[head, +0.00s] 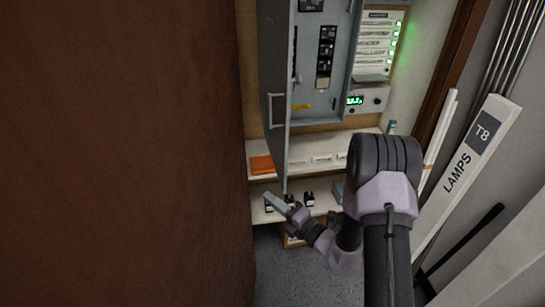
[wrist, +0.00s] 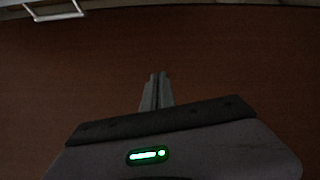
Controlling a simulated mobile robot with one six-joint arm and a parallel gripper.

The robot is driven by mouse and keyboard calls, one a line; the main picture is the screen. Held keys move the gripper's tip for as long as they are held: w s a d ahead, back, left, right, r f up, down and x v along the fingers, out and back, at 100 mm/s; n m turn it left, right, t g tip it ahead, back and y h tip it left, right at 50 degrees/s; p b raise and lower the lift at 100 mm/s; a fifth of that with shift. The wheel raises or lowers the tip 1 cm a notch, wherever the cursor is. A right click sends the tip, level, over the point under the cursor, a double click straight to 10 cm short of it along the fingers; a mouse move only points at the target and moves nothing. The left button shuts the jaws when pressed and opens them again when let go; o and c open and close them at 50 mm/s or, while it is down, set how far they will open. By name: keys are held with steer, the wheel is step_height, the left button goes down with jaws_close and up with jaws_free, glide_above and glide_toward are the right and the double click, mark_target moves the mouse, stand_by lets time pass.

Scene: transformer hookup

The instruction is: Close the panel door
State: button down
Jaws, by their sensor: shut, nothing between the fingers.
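The panel door (head: 276,70) is a grey metal leaf, hinged at the left of the grey panel box (head: 325,75). It stands open, swung outward and seen nearly edge-on in the head view, with a bar handle (head: 278,111) near its lower end. In the wrist view a pale handle-like frame (wrist: 53,10) shows at the top left. My gripper (head: 271,196) is below the door's lower edge and looks apart from it. In the wrist view its fingers (wrist: 157,78) are together with nothing between them, against a brown surface.
A large brown surface (head: 120,150) fills the left side, close to the door. Shelves (head: 325,145) below the panel hold an orange item (head: 262,165) and small black parts. A lamp box (head: 465,170) and tubes lean at the right. Grey floor (head: 300,285) is open below.

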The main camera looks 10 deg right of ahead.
mark_target(283, 185)
steer(key=w+d+f+m+t+h, duration=0.1)
steer(key=d+f+m+t+h, duration=0.1)
steer(key=d+f+m+h, duration=0.25)
steer(key=shift+m, duration=0.25)
steer(key=w, duration=0.3)
steer(key=w+b, duration=0.1)
steer(key=w, duration=0.2)
steer(key=w+d+f, duration=0.1)
steer(key=w, duration=0.2)
steer(key=shift+w+b, duration=0.15)
steer(key=shift+b, duration=0.25)
